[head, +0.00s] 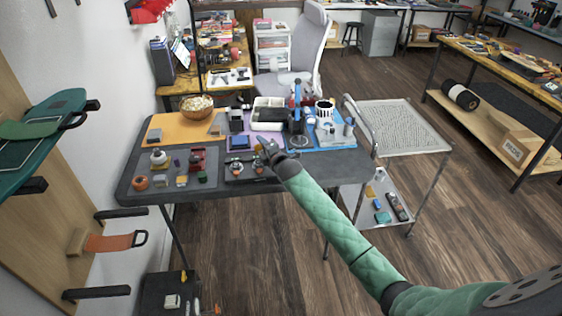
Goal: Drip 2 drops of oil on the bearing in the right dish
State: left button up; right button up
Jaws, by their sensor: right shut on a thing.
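A dark tray (248,179) near the front of the grey table holds two small round dishes side by side, the left dish (237,168) and the right dish (258,168). Each seems to have a small ring-like part in it; the bearing is too small to make out clearly. My right gripper (265,145) is above and just behind the right dish, its green-sleeved arm reaching in from the lower right. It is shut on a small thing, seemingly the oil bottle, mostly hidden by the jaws. No drops are visible. My left gripper is out of view.
Left of the tray are a red device (197,158), a white-topped bottle (158,158) and an orange round item (140,183). A blue upright tool (297,97) and a black-and-white cylinder (324,111) stand behind right. A wire cart (395,128) adjoins the table's right side.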

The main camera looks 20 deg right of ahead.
jog(key=shift+r+n+p, duration=0.5)
jog(key=shift+p, duration=0.4)
notch_tip(320, 180, up, 2)
jog(key=n+g+h+p, duration=0.1)
jog(key=n+p, duration=0.1)
jog(key=p, duration=0.2)
jog(key=n+g+h+p, duration=0.1)
jog(key=n+p, duration=0.1)
jog(key=p, duration=0.2)
jog(key=shift+n, duration=0.3)
notch_tip(320, 180, up, 2)
jog(key=n+h+p, duration=0.1)
jog(key=n+p, duration=0.1)
jog(key=p, duration=0.2)
jog(key=n+g+h+p, duration=0.1)
jog(key=n+p, duration=0.1)
jog(key=p, duration=0.3)
jog(key=shift+r+g+h, duration=0.15)
jog(key=shift+g+h, duration=0.15)
jog(key=shift+n+p, duration=0.3)
jog(key=shift+p, duration=0.05)
